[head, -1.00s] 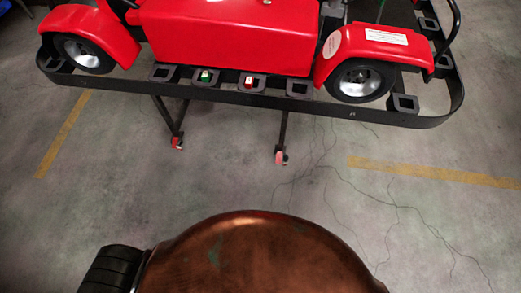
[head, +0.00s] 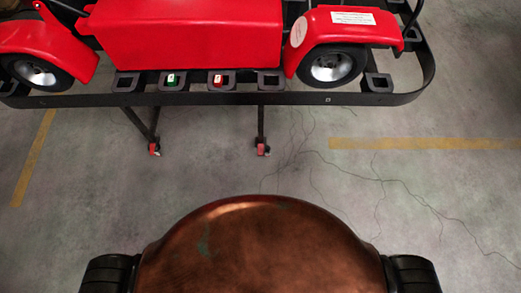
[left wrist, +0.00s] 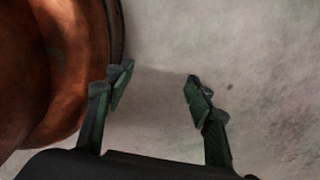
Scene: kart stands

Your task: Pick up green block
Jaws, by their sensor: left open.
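The green block (head: 171,79) is small and sits in a dark square holder on the kart's side rail, left of centre in the head view. A small red block (head: 217,79) sits in a similar holder to its right. My left gripper (left wrist: 157,88) shows only in the left wrist view. It is open and empty, with bare grey floor behind its fingers. It is away from the block, which does not show in that view. My right gripper is in neither view now.
A red kart (head: 190,35) stands at the back on a stand with legs on casters (head: 263,150). A black bumper rail (head: 300,98) runs along its near side. Empty square holders (head: 271,79) line the rail. The grey floor between me and the kart is clear.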

